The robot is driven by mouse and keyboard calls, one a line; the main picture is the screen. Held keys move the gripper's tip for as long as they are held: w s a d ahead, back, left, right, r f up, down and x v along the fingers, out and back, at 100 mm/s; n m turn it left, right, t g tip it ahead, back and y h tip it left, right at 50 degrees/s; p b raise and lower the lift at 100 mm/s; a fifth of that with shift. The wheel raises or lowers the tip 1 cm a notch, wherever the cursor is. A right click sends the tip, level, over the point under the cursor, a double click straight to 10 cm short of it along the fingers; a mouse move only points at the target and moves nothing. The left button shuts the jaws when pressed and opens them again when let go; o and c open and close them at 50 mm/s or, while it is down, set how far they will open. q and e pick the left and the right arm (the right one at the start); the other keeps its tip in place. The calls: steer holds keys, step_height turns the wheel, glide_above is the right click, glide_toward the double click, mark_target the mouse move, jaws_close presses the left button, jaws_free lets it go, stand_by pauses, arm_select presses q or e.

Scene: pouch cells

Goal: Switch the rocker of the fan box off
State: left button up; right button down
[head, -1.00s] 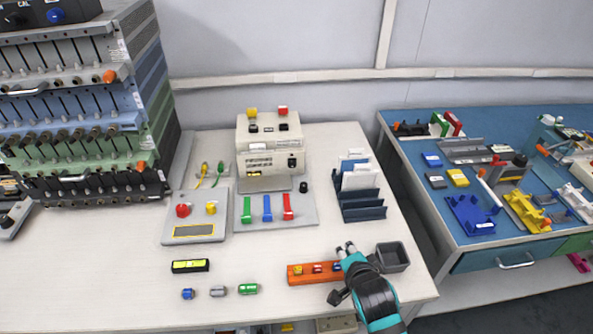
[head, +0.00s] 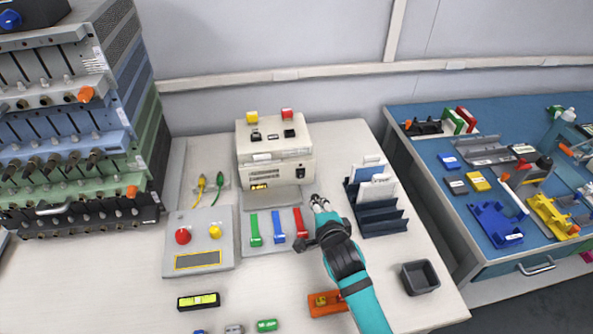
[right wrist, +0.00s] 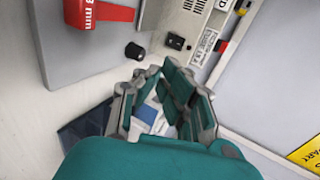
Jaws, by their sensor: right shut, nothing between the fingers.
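The fan box (head: 275,150) is a beige box at the back middle of the table. It has a yellow and a red block on top and a labelled front. Its black rocker shows in the right wrist view (right wrist: 176,42), on the box's front face. I cannot tell which way the rocker is tipped. My right gripper (head: 318,200) is shut and empty, just in front of the box's right front corner. In the right wrist view its fingertips (right wrist: 152,72) are close to the rocker but appear apart from it. My left gripper is not in view.
A black knob (right wrist: 135,50) is near the fingers. A dark rack (head: 380,217) with cards stands right of the gripper. A panel with red and yellow buttons (head: 200,245) is at left.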

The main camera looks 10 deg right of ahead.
steer(key=shift+w+a+f, duration=0.1)
steer(key=shift+w, duration=0.2)
glide_toward(301, 174)
steer(key=f, duration=0.2)
steer(key=w+d+f, duration=0.1)
steer(key=shift+d+f, duration=0.1)
steer(key=shift+f, duration=0.1)
steer(key=x, duration=0.3)
steer(key=shift+w+r+p, duration=0.15)
steer(key=shift+w+p, duration=0.25)
steer(key=shift+w, duration=0.75)
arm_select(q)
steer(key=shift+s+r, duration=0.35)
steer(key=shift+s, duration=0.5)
